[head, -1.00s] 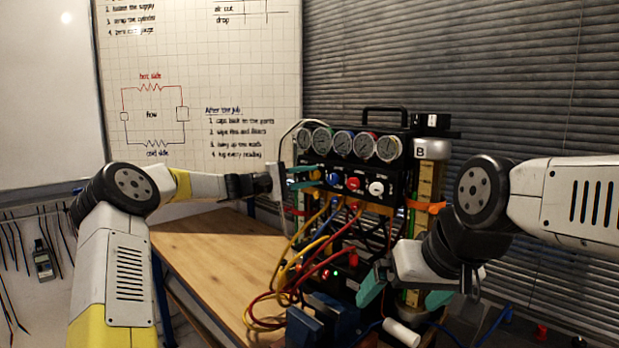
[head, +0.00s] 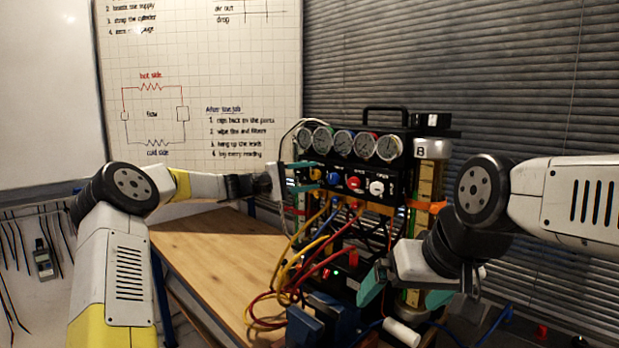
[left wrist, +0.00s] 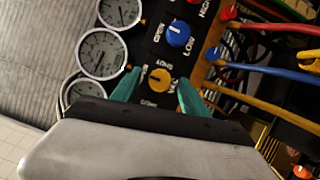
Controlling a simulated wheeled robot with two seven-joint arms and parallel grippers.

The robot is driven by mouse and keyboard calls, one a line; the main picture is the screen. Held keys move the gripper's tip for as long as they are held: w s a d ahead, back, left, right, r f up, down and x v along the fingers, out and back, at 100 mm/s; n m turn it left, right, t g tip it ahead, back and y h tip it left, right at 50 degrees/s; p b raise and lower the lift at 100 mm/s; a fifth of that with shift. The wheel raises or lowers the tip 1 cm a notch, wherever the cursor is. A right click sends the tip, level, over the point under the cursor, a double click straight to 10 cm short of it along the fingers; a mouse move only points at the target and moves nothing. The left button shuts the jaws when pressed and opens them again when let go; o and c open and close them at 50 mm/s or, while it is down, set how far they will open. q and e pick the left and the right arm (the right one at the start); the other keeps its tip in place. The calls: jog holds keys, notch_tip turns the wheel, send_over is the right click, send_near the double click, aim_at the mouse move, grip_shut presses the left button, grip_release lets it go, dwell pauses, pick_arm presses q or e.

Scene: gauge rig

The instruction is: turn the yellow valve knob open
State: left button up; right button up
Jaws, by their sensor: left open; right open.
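The yellow valve knob (left wrist: 160,77) sits on the black panel of the gauge rig, and its pointer mark shows in the left wrist view. My left gripper (left wrist: 158,92) is open, with one teal fingertip on each side of the knob. I cannot tell whether they touch it. In the head view my left gripper (head: 303,178) reaches the left end of the panel, where the yellow knob (head: 316,174) shows just beyond the fingertips. My right gripper (head: 404,294) is open and empty, low in front of the rig's right side.
A blue knob (head: 334,179), a red knob (head: 354,183) and a white knob (head: 376,187) follow to the right. Several round gauges (head: 343,143) sit above. Yellow, red and blue hoses (head: 296,262) hang in front. The wooden tabletop (head: 205,255) is bare at left.

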pick_arm(q)
jog(key=v, duration=0.7)
jog(key=shift+a, duration=0.35)
jog(key=shift+s+d, duration=0.1)
jog(key=shift+s, duration=0.1)
